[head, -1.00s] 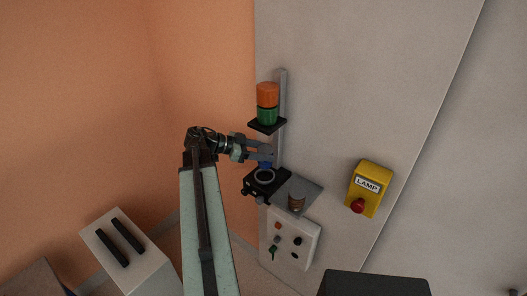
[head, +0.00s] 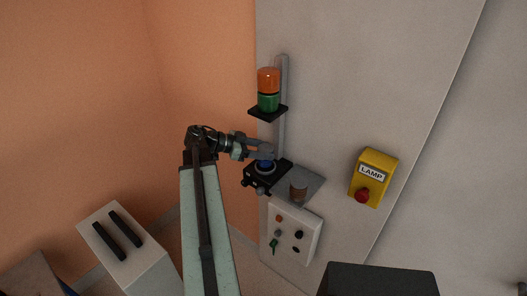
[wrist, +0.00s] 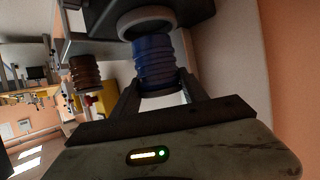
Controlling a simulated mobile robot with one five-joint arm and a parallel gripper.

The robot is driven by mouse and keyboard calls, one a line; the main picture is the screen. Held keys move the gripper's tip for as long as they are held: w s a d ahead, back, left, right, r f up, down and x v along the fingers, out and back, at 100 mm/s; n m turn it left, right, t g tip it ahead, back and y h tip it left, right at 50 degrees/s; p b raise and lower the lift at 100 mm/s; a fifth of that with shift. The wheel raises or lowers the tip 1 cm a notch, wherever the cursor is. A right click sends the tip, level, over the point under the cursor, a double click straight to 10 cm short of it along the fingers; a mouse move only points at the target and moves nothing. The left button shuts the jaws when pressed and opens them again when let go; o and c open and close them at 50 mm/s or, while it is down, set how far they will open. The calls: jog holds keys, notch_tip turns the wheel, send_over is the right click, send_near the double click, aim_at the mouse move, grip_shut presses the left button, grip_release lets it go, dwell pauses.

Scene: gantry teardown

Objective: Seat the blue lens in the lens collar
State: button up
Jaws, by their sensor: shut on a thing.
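The lens collar (head: 258,172) is a black block with a pale ring on the wall fixture. The ring also shows at the top of the wrist view (wrist: 127,22). My gripper (head: 266,153) is over the collar and shut on the blue lens (wrist: 153,62), a ribbed blue cylinder. The lens lines up with the ring, and its far end meets or overlaps the ring's edge in the wrist view. Most of its ribbed side is outside the ring. I cannot tell whether its end is inside. In the head view my fingers partly hide the lens (head: 264,166).
Above, an orange and green lamp (head: 268,90) sits on a black bracket by a grey post. A control panel (head: 293,235) is below, and a yellow LAMP box (head: 372,178) is to the right.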

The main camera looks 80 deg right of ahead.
dwell(0.4)
jog(key=shift+f+b, duration=0.8)
jog(key=shift+s+f+b, duration=0.1)
jog(key=shift+f+b, duration=0.25)
jog(key=shift+b, duration=0.05)
jog(key=o, duration=1.5)
jog(key=p+v, duration=0.3)
jog(key=v, duration=0.4)
jog(key=shift+s+r, duration=0.1)
jog(key=shift+r, duration=0.05)
jog(key=shift+w+a+r, duration=0.1)
jog(key=shift+w+a, duration=0.1)
jog(key=shift+w, duration=0.3)
